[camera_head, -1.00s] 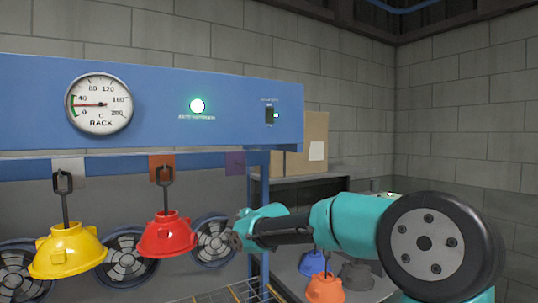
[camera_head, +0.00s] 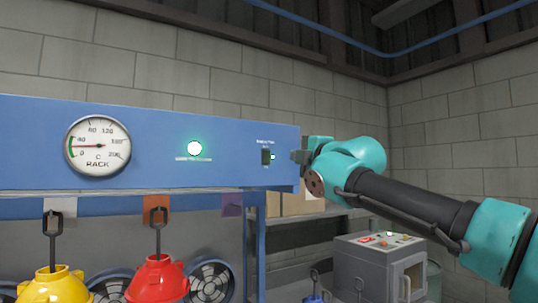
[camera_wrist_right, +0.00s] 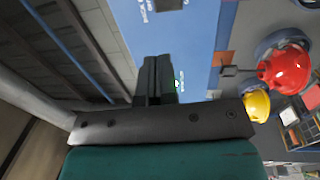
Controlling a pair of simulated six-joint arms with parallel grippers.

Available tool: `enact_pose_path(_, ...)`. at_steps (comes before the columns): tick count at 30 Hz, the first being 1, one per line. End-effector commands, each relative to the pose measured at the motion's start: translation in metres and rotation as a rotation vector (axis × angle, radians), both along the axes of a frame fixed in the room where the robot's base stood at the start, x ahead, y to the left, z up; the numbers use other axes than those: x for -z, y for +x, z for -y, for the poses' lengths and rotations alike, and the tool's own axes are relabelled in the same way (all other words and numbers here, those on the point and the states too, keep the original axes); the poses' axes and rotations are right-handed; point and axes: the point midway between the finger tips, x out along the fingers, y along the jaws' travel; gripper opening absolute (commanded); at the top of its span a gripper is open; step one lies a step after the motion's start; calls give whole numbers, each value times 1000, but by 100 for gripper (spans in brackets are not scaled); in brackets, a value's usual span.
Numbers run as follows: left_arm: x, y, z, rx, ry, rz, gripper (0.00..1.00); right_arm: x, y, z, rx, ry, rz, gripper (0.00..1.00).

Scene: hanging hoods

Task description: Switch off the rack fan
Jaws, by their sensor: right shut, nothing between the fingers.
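The rack fan switch (camera_head: 266,157) is a small dark switch at the right end of the blue rack panel (camera_head: 228,176), with a small light beside it. My right gripper (camera_head: 296,157) is shut and empty, just to the right of the switch; whether it touches the panel cannot be told. A green lamp (camera_head: 194,148) glows on the panel. The round dial (camera_head: 97,145) has its needle near 40. My left gripper is not in view.
A yellow hood (camera_head: 52,285) and a red hood (camera_head: 157,280) hang on hooks below the panel, with round fans (camera_head: 210,282) behind. A grey box machine (camera_head: 375,268) stands below my right arm. A cardboard box (camera_head: 301,203) sits behind the rack's right post.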

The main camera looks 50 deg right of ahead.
Motion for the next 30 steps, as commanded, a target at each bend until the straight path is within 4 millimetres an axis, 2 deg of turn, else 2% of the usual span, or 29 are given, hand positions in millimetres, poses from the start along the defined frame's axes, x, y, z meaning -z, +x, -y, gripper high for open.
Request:
enact_pose_path(11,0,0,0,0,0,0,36,-1,10,3,-1,2,-1,0)
enact_pose_path(30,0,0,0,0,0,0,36,-11,91,36,-1,3,-1,0)
